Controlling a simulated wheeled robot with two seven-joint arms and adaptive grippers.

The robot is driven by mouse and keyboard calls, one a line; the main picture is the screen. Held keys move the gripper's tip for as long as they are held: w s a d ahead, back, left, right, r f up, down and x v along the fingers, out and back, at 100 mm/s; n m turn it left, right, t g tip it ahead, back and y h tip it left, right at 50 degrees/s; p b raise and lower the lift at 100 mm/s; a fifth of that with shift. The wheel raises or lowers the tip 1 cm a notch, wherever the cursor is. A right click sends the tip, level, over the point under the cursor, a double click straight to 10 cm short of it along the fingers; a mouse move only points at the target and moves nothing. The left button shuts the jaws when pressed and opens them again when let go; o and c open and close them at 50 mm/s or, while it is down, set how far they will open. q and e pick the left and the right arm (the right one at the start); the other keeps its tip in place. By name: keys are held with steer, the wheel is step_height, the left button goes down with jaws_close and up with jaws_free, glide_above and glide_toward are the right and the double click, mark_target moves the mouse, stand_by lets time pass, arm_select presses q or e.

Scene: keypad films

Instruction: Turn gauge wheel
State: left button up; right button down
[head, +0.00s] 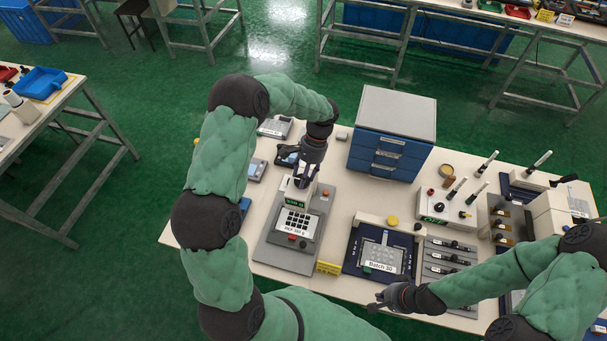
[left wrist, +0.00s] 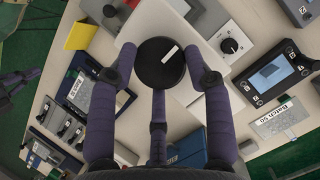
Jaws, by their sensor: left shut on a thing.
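The gauge wheel is a round black knob (left wrist: 160,63) with a white mark, in the middle of the left wrist view. It sits on top of a pale housing that is part of the keypad station (head: 290,229). My left gripper (head: 303,174) is above this housing, and its purple fingers are around the wheel, shut on it. In the head view the gripper hides the wheel. A smaller black dial (left wrist: 229,46) on a white plate is beside the wheel. My right gripper (head: 376,301) is empty at the table's front edge, its fingers apart.
A blue drawer cabinet (head: 393,133) stands behind. A yellow sign (head: 328,268) is at the front. Screened devices (head: 256,170) lie left of the station, and knob posts (head: 450,203) stand right.

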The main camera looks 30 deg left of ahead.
arm_select(q)
steer(key=m, duration=0.1)
steer(key=m+y, duration=0.1)
steer(key=m, duration=0.1)
steer(key=shift+s+d+f+m, duration=0.1)
steer(key=shift+s+d+m, duration=0.1)
steer(key=shift+m, duration=0.1)
steer(key=shift+y, duration=0.3)
steer(key=o, duration=1.1)
steer(key=shift+a, duration=0.1)
steer(key=shift+o, duration=0.2)
steer(key=shift+w, duration=0.1)
steer(key=v, duration=1.2)
steer(key=shift+s, duration=0.3)
